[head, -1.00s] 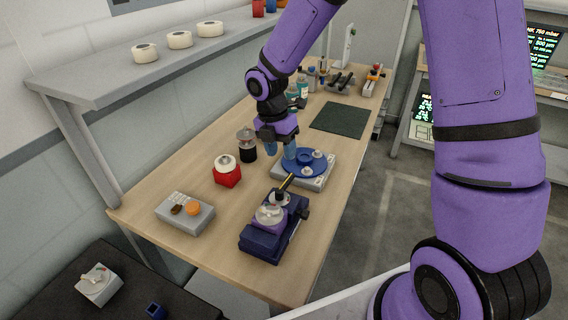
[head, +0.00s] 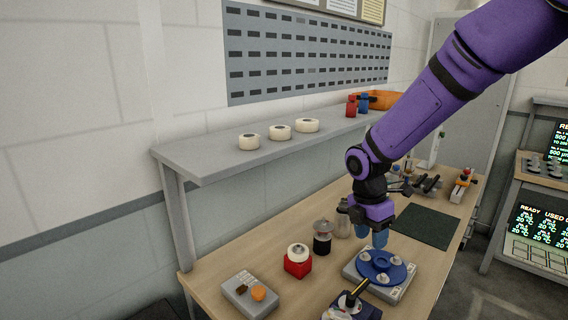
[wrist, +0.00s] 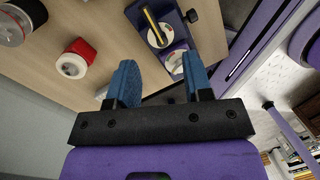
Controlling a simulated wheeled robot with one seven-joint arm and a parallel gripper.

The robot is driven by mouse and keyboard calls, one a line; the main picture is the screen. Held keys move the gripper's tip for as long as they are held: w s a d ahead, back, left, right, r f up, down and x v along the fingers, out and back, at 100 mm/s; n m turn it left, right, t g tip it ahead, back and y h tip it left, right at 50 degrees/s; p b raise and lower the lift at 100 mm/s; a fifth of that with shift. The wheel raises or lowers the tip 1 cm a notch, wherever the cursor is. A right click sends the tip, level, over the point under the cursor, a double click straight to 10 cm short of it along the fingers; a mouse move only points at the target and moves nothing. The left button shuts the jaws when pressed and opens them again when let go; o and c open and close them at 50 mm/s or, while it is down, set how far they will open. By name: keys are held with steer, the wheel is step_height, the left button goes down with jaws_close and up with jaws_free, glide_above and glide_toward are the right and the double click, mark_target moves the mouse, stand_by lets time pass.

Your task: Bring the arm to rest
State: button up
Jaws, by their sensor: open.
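My purple arm reaches in from the upper right in the head view. My gripper (head: 372,237) hangs over the wooden bench, just behind a round blue plate on a grey base (head: 381,266). In the wrist view my gripper (wrist: 159,84) shows two blue fingers set wide apart with nothing between them. Past the fingers lie a red block with a white round top (wrist: 72,66) and a dark blue device with a yellow rod (wrist: 172,25). I cannot tell the exact height of the fingers above the bench.
A grey shelf (head: 215,160) with several white rolls runs along the wall. On the bench (head: 285,207) stand a red block (head: 298,264), a dark jar (head: 322,238) and a grey box with an orange knob (head: 250,296). A dark green mat (head: 425,227) lies bare.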

steer(key=s+d+r+m+t, duration=0.3)
steer(key=s+d+r+m, duration=0.1)
steer(key=s+r+m, duration=0.5)
steer(key=s+d+r+m+t+y, duration=0.1)
steer(key=s+d+r+m+t, duration=0.2)
steer(key=s+r+m, duration=0.7)
steer(key=s+d+m, duration=0.1)
steer(key=s+m, duration=0.3)
steer(key=shift+s+d+r+y, duration=0.3)
steer(key=shift+d, duration=0.1)
